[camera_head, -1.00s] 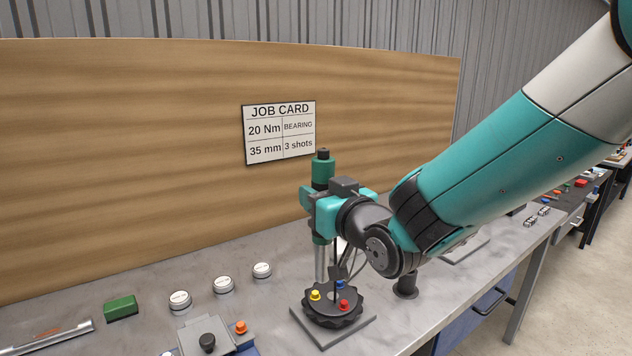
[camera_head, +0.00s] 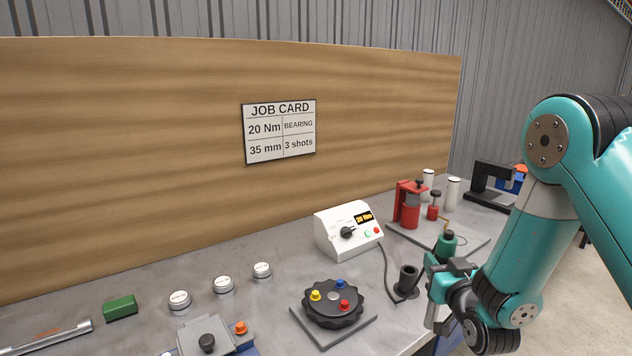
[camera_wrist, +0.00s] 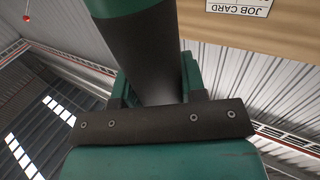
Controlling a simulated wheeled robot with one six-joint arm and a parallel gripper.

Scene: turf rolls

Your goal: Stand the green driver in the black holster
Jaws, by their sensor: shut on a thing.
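The green driver (camera_head: 446,242) is held upright in my gripper (camera_head: 448,268), over the right front edge of the bench. Its green and black top rises above the jaws; its lower part is partly hidden by my gripper and arm. The wrist view shows the driver's dark body (camera_wrist: 147,55) between the jaws, with a green band above. The black holster (camera_head: 407,281) stands upright on the bench, just left of my gripper. Its open top shows and looks empty. The driver is beside the holster, apart from it.
A white controller box (camera_head: 347,232) stands behind left, its cable running toward the holster. A black indexing dial (camera_head: 333,304) with coloured knobs lies left of the holster. A red press (camera_head: 408,205) stands behind on a grey plate. White round gauges (camera_head: 223,285) and a green block (camera_head: 120,308) lie farther left.

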